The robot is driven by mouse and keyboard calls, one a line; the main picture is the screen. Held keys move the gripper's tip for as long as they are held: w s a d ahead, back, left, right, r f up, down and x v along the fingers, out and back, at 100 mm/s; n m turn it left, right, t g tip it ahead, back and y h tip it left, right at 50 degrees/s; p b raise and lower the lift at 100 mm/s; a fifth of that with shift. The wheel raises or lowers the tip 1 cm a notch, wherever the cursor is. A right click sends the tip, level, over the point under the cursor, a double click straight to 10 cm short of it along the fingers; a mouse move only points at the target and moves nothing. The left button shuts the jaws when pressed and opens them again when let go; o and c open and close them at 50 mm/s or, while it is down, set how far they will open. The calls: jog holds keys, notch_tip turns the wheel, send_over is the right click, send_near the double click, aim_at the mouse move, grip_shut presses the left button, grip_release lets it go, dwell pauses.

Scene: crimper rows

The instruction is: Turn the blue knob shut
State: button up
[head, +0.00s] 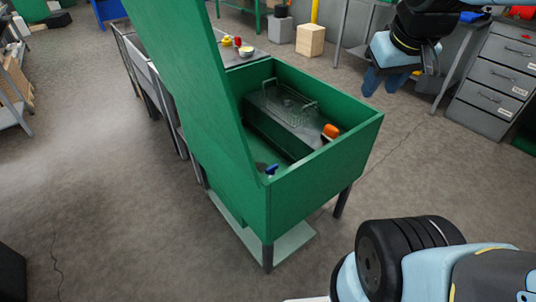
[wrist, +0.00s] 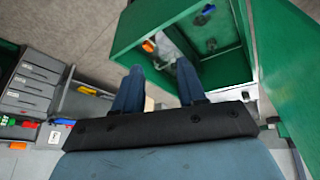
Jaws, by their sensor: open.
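The blue knob (head: 271,169) is small and sits low inside the green open-topped cabinet (head: 318,190), near its front left corner. It also shows in the wrist view (wrist: 208,10), near the top edge. What it is mounted on is mostly hidden by the cabinet wall. My gripper (head: 383,82) is in the air, behind and to the right of the cabinet, well apart from the knob. Its two blue fingers are open in the wrist view (wrist: 160,68), with nothing held between them.
An orange knob (head: 330,131) sits by the cabinet's right wall. A dark metal box with a wire rack (head: 290,104) fills the cabinet's back. A tall green lid panel (head: 185,75) stands raised on the left side. Grey drawers (head: 493,75) stand at right; the floor in front is clear.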

jog(key=w+a+f+n+g+h, duration=0.1)
jog(key=w+f+n, duration=0.2)
jog(key=w, duration=0.2)
jog(key=w+a+f+n+g, duration=0.1)
jog(key=w+f+n, duration=0.1)
jog(key=w+n, duration=0.15)
jog(key=n+g+y, duration=0.2)
jog(key=n+g, duration=0.1)
jog(key=n, duration=1.4)
send_over(272, 167)
notch_tip(272, 167, down, 27)
notch_tip(272, 167, down, 13)
jog(key=shift+w, duration=0.1)
grip_shut()
